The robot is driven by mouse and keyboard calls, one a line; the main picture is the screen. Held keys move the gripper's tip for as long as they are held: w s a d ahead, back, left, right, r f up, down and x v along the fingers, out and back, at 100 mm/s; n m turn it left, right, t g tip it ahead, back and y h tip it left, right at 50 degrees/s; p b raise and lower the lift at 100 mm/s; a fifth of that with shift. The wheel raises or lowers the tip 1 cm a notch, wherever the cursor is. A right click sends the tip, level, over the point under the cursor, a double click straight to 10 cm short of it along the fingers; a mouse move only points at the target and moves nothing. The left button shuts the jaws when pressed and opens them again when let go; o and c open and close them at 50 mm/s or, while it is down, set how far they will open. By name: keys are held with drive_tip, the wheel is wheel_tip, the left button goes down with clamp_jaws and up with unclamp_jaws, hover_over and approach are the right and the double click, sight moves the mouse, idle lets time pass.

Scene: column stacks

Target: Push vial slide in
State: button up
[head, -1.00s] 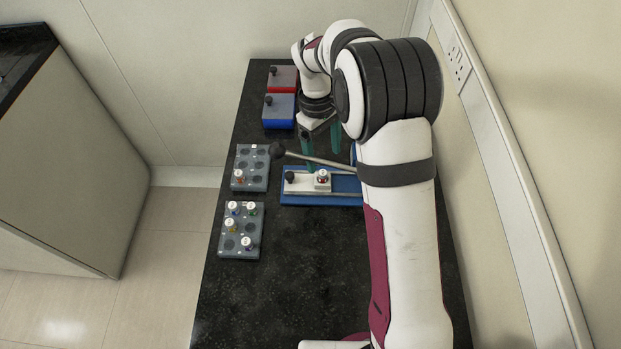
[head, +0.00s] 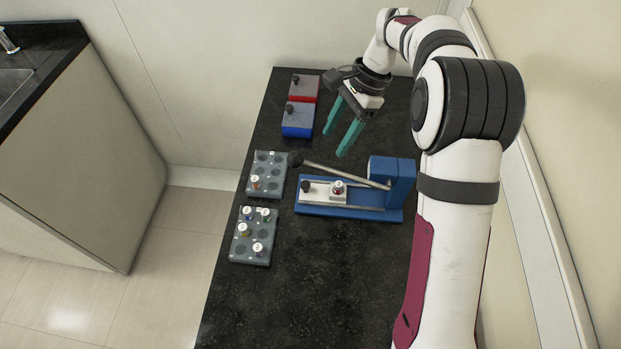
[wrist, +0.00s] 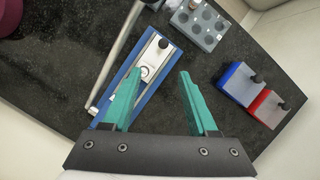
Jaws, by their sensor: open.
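The vial slide (head: 322,190) is a pale plate with a black knob, lying on the blue press base (head: 352,211). A white-capped vial (head: 338,187) stands on the slide's right part. The slide's knob end lies at the left end of the base, away from the blue upright block (head: 391,181). The slide also shows in the wrist view (wrist: 155,58), with the vial partly behind a finger. My gripper (head: 343,129) is open and empty, with two green fingers above the table behind the press. It touches nothing.
A long lever (head: 345,172) with a black ball crosses above the slide. Two vial racks (head: 266,175) (head: 240,256) stand at the left. A red box (head: 306,89) and a blue box (head: 298,118) stand at the back. The table front is clear.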

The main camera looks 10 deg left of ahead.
sight(306, 183)
drive_tip(key=shift+m, duration=0.9)
drive_tip(key=x, duration=1.5)
drive_tip(key=shift+w+a, duration=0.1)
drive_tip(key=shift+a, duration=0.3)
drive_tip(key=shift+c, duration=0.3)
drive_tip(key=shift+r, duration=0.1)
clamp_jaws()
